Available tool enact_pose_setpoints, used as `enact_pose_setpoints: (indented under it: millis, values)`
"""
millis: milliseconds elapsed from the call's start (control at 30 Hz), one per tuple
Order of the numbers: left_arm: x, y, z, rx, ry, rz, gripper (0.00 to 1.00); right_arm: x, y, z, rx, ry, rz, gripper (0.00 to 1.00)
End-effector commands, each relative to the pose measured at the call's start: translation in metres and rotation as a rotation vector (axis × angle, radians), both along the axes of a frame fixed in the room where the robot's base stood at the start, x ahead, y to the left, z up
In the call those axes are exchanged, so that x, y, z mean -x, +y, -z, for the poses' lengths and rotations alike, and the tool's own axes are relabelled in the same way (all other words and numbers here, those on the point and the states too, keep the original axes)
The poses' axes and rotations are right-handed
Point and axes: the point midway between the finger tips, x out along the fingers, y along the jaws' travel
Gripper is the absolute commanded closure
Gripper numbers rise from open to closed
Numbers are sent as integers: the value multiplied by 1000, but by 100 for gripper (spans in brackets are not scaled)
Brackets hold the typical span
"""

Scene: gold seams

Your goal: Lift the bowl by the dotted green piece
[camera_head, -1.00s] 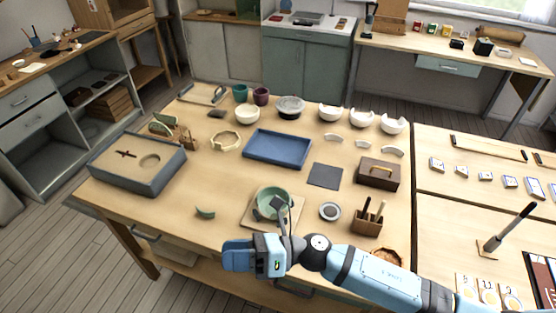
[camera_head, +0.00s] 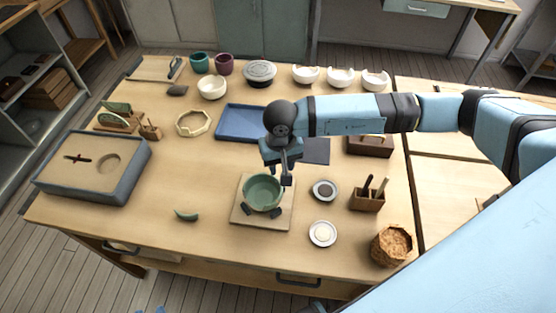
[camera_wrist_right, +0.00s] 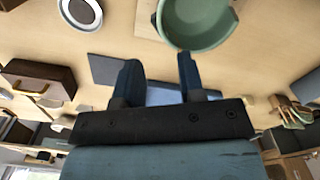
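The green bowl (camera_head: 264,190) sits upright on a square wooden board (camera_head: 240,212). It also shows at the top of the right wrist view (camera_wrist_right: 197,28). Dark clamp-like blocks (camera_head: 276,210) stand at its near side. I cannot make out dots on any green piece. A small curved green shard (camera_head: 186,214) lies on the table left of the board. My right gripper (camera_head: 281,174) points down just behind the bowl's far rim. In the right wrist view its two fingers (camera_wrist_right: 158,66) are apart with nothing between them. My left gripper is not in view.
A blue tray (camera_head: 236,124) and dark mat (camera_head: 317,152) lie behind. Two small round dishes (camera_head: 324,190) (camera_head: 322,233), a tool holder (camera_head: 367,198) and a wooden box (camera_head: 370,147) stand right. A grey-sided case (camera_head: 93,185) is at left. The near-left tabletop is mostly clear.

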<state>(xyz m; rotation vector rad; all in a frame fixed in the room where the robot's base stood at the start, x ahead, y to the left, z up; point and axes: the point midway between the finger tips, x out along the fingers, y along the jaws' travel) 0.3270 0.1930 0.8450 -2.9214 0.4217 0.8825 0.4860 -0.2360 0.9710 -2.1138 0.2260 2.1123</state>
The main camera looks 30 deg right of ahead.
Motion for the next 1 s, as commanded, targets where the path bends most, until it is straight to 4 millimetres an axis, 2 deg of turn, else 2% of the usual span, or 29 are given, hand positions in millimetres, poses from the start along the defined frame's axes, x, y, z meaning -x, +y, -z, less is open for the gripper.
enact_pose_setpoints:
  millis: [633, 1000]
  values:
    - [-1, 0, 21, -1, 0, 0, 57, 1, 1, 49, -4, 2, 2, 64]
    - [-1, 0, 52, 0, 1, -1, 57, 0, 1, 79, -4, 0, 3, 64]
